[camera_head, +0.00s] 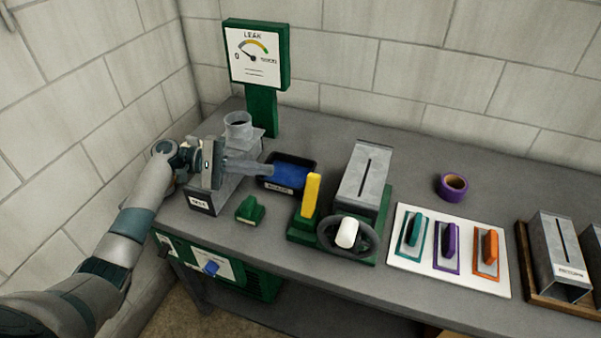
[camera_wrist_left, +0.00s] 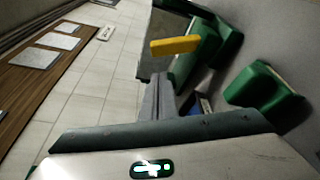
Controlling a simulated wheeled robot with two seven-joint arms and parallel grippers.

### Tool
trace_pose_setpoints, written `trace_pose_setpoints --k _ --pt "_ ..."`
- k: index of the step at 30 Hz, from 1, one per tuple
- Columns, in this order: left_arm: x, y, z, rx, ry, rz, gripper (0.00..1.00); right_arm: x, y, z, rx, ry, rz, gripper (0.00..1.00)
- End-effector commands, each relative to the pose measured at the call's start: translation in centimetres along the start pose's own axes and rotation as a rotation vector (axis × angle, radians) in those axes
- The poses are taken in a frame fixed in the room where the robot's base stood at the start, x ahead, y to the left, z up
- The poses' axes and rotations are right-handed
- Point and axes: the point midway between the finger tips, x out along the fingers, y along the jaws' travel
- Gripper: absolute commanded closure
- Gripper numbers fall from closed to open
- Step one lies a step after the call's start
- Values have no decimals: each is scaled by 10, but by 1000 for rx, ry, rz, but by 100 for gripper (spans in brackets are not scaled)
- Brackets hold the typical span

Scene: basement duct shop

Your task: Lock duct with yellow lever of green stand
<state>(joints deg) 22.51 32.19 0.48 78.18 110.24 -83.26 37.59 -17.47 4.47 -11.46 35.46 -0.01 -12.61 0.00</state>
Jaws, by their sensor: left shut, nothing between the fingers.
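The green stand (camera_head: 300,232) is on the workbench near the middle of the head view. Its yellow lever (camera_head: 311,195) points upward at the stand's left side. A grey metal duct (camera_head: 365,178) with a long dark slot sits on the stand, behind a dark handwheel (camera_head: 347,234) with a pale knob. My left gripper (camera_head: 270,169) is shut and empty, left of and behind the lever, apart from it and above the blue-filled tray. In the left wrist view the yellow lever (camera_wrist_left: 175,45) shows just beyond my finger tips (camera_wrist_left: 156,80). My right gripper is in neither view.
A small green block (camera_head: 250,209) lies left of the stand. A black tray (camera_head: 277,188) with blue contents is behind it. A leak gauge (camera_head: 256,55) stands at the back. A white board (camera_head: 450,273) with coloured handles and purple tape (camera_head: 452,187) are at right.

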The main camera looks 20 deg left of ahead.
Motion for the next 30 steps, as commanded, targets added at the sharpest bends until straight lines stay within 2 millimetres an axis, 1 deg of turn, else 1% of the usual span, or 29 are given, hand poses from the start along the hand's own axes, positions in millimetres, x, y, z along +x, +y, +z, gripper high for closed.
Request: trace_pose_setpoints --k 5,11,24,27,30 --pt "2 0 0 0 -1 0 100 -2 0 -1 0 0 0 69" --pt "16 3 1 -1 -1 2 100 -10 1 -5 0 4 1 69" --pt "79 4 2 -1 -1 2 100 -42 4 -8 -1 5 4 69" --pt "90 3 1 -2 -1 1 100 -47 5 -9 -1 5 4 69" --pt "96 2 0 -1 0 0 100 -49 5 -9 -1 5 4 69"
